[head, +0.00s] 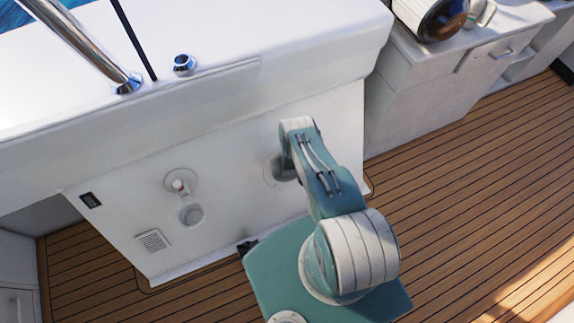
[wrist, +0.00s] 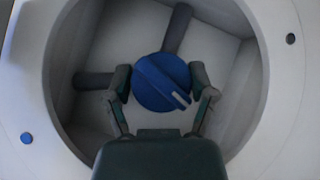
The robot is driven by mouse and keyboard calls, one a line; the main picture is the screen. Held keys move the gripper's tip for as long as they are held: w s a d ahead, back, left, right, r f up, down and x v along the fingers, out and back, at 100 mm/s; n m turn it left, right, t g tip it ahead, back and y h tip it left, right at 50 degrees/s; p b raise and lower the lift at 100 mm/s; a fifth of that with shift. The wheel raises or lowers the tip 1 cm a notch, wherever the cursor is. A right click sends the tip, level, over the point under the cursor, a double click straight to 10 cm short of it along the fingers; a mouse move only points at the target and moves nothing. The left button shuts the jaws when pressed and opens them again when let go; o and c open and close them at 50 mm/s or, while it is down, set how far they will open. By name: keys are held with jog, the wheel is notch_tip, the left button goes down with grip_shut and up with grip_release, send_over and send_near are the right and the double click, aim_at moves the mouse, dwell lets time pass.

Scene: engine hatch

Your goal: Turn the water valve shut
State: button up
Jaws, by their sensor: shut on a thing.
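The water valve's round blue knob (wrist: 158,80) sits inside a round recess (wrist: 75,125) in the wrist view, with dark pipes (wrist: 178,28) around it. A pale bar on the knob points to the lower right. My gripper (wrist: 160,85) has one finger on each side of the knob and is shut on it. In the head view my arm reaches to the round opening (head: 272,168) in the white panel, hiding the knob and my gripper there.
The wood deck (head: 480,180) at the right is mostly clear.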

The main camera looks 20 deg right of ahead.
jog(key=shift+m+y, duration=0.3)
jog(key=shift+m, duration=0.1)
jog(key=shift+f+m+y, duration=0.1)
jog(key=shift+m+y, duration=0.8)
jog(key=shift+y, duration=0.3)
jog(key=shift+m+t+y, duration=0.3)
jog(key=shift+m+y, duration=1.1)
jog(key=o, duration=1.1)
jog(key=shift+c, duration=0.2)
jog(key=v, duration=1.2)
